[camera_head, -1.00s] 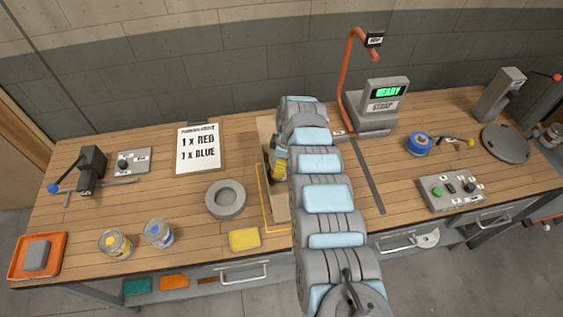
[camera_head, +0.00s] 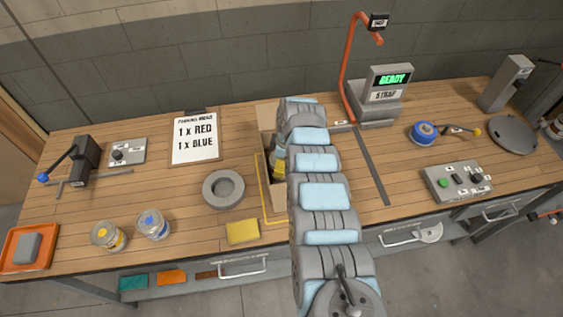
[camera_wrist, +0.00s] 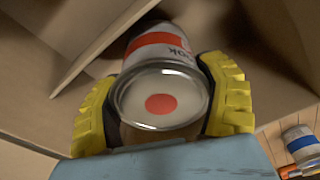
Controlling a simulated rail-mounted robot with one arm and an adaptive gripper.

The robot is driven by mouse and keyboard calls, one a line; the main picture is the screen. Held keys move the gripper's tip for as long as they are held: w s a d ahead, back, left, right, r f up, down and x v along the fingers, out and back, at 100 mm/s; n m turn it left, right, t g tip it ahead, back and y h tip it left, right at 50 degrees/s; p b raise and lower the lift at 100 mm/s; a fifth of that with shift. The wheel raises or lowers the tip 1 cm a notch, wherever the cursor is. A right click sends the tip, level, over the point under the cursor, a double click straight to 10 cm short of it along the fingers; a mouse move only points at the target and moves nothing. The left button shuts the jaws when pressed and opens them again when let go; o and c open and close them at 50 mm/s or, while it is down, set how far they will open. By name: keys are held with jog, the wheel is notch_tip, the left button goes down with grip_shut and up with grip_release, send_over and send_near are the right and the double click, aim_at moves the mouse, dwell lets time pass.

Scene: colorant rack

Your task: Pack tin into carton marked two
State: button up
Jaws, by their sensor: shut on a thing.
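A tin (camera_wrist: 158,85) with a white and red label and a red dot on its lid fills the middle of the wrist view. My gripper (camera_wrist: 160,108) has its yellow fingers shut on both sides of it. Tan cardboard walls of an open carton (camera_wrist: 35,95) surround the tin, and its lower end is hidden. In the head view the carton (camera_head: 266,117) stands mid-table, mostly behind my arm. Only a little of my gripper (camera_head: 279,164) shows there, at the carton's opening. No carton number is visible.
A strap machine (camera_head: 378,108) reading READY stands behind. A clipboard (camera_head: 196,138) lists 1 x RED, 1 x BLUE.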

jog(key=shift+f, duration=0.15)
jog(key=o, duration=1.2)
jog(key=shift+c, duration=0.2)
jog(key=r, duration=0.4)
jog(key=d+r, duration=0.1)
jog(key=r, duration=0.7)
jog(key=shift+s+d, duration=0.15)
jog(key=shift+d, duration=0.2)
